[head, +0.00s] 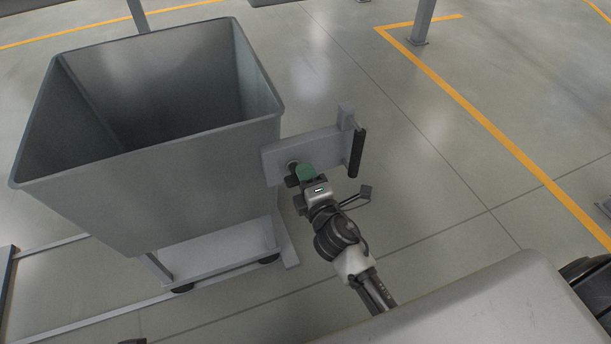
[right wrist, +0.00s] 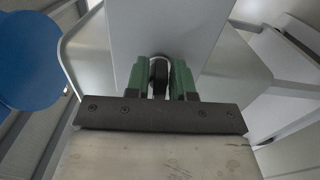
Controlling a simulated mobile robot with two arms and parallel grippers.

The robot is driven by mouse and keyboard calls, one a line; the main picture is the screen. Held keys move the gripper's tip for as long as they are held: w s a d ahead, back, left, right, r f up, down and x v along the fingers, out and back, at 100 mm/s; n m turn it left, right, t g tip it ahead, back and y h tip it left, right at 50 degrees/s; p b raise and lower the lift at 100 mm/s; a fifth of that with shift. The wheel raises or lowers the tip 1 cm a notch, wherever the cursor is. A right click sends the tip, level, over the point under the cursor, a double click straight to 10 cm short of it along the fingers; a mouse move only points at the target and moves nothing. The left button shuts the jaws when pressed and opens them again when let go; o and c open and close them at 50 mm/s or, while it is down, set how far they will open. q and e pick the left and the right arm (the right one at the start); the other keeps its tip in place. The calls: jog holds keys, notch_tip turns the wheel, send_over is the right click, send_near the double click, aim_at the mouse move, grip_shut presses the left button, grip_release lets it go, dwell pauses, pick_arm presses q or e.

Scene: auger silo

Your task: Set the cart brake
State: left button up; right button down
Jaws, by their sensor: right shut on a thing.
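The cart (head: 180,165) is a grey open-topped metal bin on a low wheeled frame, at the left of the head view. A grey plate (head: 325,147) joins its right side, with a dark upright bar at the plate's right end. My right gripper (head: 300,172) is at the plate's near left part, beside the bin's corner. In the right wrist view its green fingers (right wrist: 159,72) are closed on a small dark upright piece, apparently the brake lever (right wrist: 159,78). The gripper hides most of this lever in the head view. My left gripper is not in view.
A blue disc (right wrist: 28,60) shows at the left of the right wrist view. Floor rails (head: 60,244) run beside and under the cart. A grey post (head: 421,22) stands at the back by a yellow floor line (head: 480,118). The floor right of the plate is clear.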

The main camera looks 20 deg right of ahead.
jog(key=shift+f+m, duration=0.1)
jog(key=shift+m, duration=0.3)
jog(key=c, duration=1.2)
grip_release()
jog(key=shift+o, duration=0.2)
jog(key=shift+s, duration=0.1)
jog(key=s, duration=1)
jog(key=shift+s+d+b, duration=0.2)
jog(key=shift+s+b, duration=0.1)
jog(key=shift+s, duration=0.05)
